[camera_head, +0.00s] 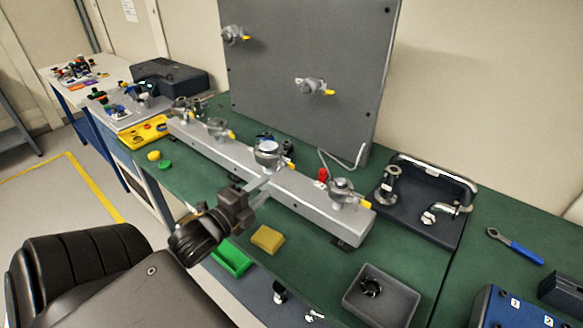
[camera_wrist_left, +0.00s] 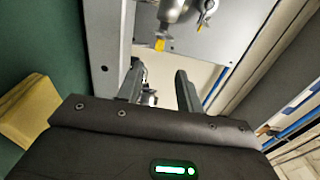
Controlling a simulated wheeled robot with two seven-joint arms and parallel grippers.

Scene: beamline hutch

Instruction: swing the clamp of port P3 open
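A long grey manifold beam (camera_head: 300,196) lies on the green bench and carries several round ports with metal clamps and yellow tabs. No port numbers are legible, so I cannot tell by label which is P3. My left gripper (camera_head: 262,184) is at the beam's front side, just below the port with a bright round top (camera_head: 267,152). In the left wrist view the two fingers (camera_wrist_left: 158,84) stand apart with nothing visibly held between them. A metal clamp with a yellow tab (camera_wrist_left: 161,44) shows beyond them. My right gripper is not in view.
A grey upright panel (camera_head: 310,50) with two clamped ports stands behind the beam. A yellow block (camera_head: 268,239), a green tray (camera_head: 232,259) and a grey bin (camera_head: 402,301) are in front. A dark tray (camera_head: 440,230) with metal fittings and a blue-handled wrench (camera_head: 520,250) lie right.

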